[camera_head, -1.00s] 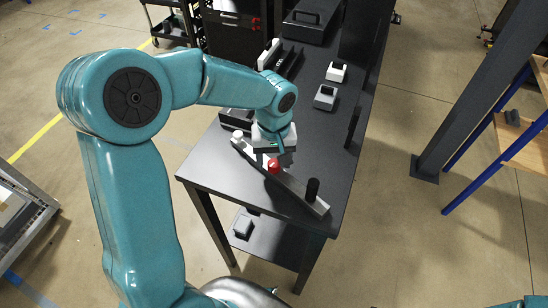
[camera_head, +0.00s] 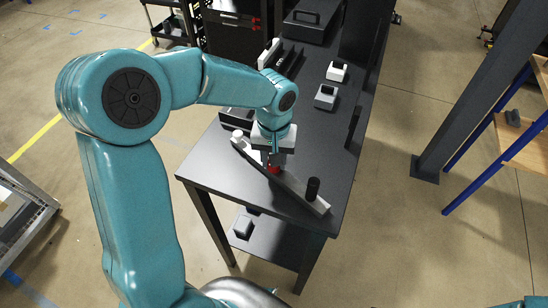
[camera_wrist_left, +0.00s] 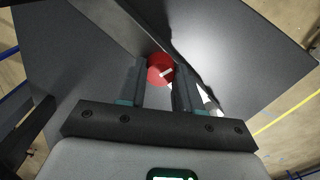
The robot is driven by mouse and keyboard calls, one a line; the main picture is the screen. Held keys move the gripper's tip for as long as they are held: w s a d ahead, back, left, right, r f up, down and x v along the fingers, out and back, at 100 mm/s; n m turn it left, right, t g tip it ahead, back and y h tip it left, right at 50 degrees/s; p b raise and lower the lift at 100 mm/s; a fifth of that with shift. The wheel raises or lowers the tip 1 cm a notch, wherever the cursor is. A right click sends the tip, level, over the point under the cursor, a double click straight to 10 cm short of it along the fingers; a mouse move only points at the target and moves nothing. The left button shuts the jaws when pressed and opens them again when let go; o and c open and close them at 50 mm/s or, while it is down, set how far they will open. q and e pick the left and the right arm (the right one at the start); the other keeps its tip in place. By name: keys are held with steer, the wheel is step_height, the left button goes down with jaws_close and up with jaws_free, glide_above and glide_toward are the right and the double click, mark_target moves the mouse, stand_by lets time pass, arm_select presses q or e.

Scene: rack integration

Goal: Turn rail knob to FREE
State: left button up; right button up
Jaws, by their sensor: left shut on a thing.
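The red knob (camera_head: 274,169) sits midway along a grey rail (camera_head: 298,190) near the front of the dark table. In the left wrist view the red knob (camera_wrist_left: 158,62) is round with a short white mark on its face; no FREE label can be read. My left gripper (camera_head: 274,160) points down over the rail. In the wrist view its two dark fingers stand on either side of the knob and close on it. The gripper partly hides the knob in the head view. My right gripper is not in view.
Two small blocks, white (camera_head: 337,71) and grey (camera_head: 325,97), lie farther back on the table (camera_head: 322,140). The table's right front is clear.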

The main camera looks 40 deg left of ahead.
arm_select(q)
steer(key=m, duration=0.3)
steer(key=shift+m, duration=2)
steer(key=o, duration=1)
steer(key=shift+o, duration=0.2)
step_height(320, 180, up, 16)
steer(key=shift+r+p, duration=0.2)
steer(key=shift+p, duration=0.1)
